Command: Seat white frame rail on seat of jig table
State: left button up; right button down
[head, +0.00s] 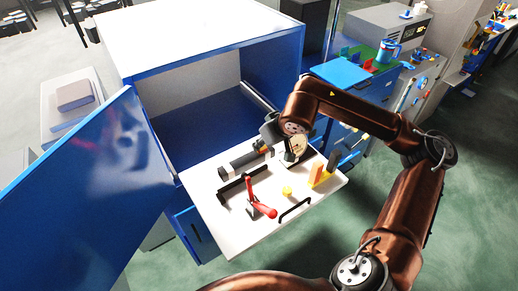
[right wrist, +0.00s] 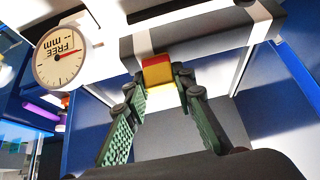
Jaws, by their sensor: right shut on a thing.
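The jig table (head: 232,222) is the white board pulled out in front of the blue cabinet. My right gripper (head: 283,150) is low over its back edge, partly hidden by my wrist. In the right wrist view my right gripper (right wrist: 160,85) has its two green-padded fingers around a red and yellow block (right wrist: 158,72). A dark grey bar with white bands (right wrist: 200,38) is just beyond the block; I cannot tell whether they are joined. A grey and black bar with a pale band (head: 243,163) lies beside my gripper in the head view. I cannot clearly tell which piece is the white frame rail or where the seat is. My left gripper is out of view.
On the board are a black bar (head: 243,183), a red toggle clamp (head: 262,208), a yellow knob (head: 287,190), an orange block (head: 316,173) and a black handle (head: 295,210). A dial gauge (right wrist: 60,55) is close by. An open blue door (head: 90,195) stands left.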

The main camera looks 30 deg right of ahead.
aim_at(264, 161)
jog(key=shift+w+f+b, duration=0.15)
jog(key=shift+f+b, duration=0.05)
jog(key=shift+f, duration=0.55)
jog(key=shift+w+f+b, duration=0.1)
jog(key=shift+f+b, duration=0.1)
jog(key=shift+f, duration=0.55)
jog(key=shift+s, duration=0.1)
jog(key=shift+f+b, duration=2.45)
jog(key=shift+f, duration=0.15)
jog(key=shift+f+b, duration=0.65)
jog(key=shift+f, duration=0.05)
jog(key=shift+f+b, duration=1.2)
